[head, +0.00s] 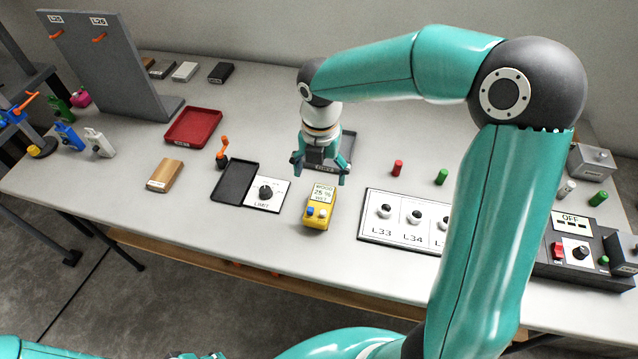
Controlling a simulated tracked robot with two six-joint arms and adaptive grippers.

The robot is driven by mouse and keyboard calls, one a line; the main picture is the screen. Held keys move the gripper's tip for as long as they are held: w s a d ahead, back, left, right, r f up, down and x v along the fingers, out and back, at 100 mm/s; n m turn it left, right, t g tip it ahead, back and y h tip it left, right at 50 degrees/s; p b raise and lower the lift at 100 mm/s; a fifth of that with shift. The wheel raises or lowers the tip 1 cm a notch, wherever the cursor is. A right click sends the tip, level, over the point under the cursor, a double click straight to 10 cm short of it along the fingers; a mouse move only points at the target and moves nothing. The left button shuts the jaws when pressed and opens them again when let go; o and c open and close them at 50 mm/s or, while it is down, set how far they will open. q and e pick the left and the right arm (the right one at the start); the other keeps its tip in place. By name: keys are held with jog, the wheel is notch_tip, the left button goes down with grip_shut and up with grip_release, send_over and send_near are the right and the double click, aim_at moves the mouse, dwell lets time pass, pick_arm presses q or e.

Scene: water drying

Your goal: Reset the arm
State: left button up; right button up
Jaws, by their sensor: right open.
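My right arm arches in from the right, and its gripper (320,176) points down over the middle of the table. The gripper is open, with its two fingers apart and nothing visible between them. A yellow meter (318,208) with a lit display and small buttons lies just in front of the gripper, on the near side. A dark tray (348,146) lies behind the gripper and is partly hidden by it. Part of a teal arm of mine shows at the bottom left, but my left gripper does not show.
Around the gripper are a black tray (235,181), a LIMIT dial plate (267,194), a wooden block (165,175), a red tray (193,127) and a labelled knob panel (400,218). A grey upright panel (105,65) stands at left. A control box (580,250) sits at right.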

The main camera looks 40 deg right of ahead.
jog(key=shift+r, duration=0.4)
jog(key=shift+r, duration=0.1)
